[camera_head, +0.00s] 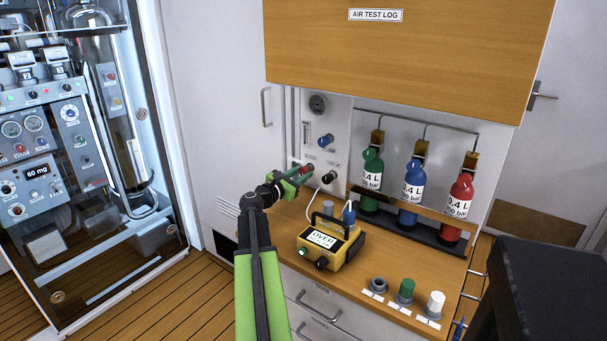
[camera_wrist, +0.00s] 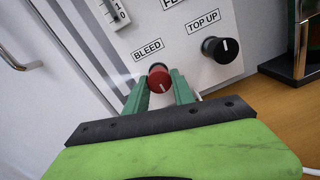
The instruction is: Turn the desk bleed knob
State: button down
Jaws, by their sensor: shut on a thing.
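The bleed knob (camera_wrist: 158,78) is a red round knob on the white panel (camera_wrist: 183,32), just under the "BLEED" label in the wrist view. It also shows in the head view (camera_head: 307,169), at the lower left of the panel above the desk. My gripper (camera_wrist: 160,88) has its two green fingers on either side of the red knob and is shut on it. In the head view my gripper (camera_head: 299,173) reaches to the panel from the lower left. The knob's pointer line is small, and I cannot tell its angle surely.
A black "TOP UP" knob (camera_wrist: 220,49) is close on the right. A blue knob (camera_head: 326,141) is above. A yellow device (camera_head: 340,255) reading "OVER" stands on the wooden desk (camera_head: 286,231). Green (camera_head: 371,170), blue (camera_head: 412,182) and red (camera_head: 460,196) bottles hang at the right.

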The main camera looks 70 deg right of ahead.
jog(key=n, duration=0.6)
jog(key=shift+s+a+f+b, duration=0.1)
jog(key=shift+s+f+b, duration=0.05)
jog(key=shift+s+b, duration=0.25)
jog(key=n, duration=0.6)
jog(key=shift+s+h, duration=0.1)
jog(key=shift+h, duration=0.2)
jog(key=c, duration=1.1)
grip_release()
jog(key=shift+n, duration=0.3)
jog(key=shift+w+a, duration=0.15)
jog(key=shift+w, duration=0.05)
jog(key=b+v, duration=0.1)
jog(key=v, duration=1.6)
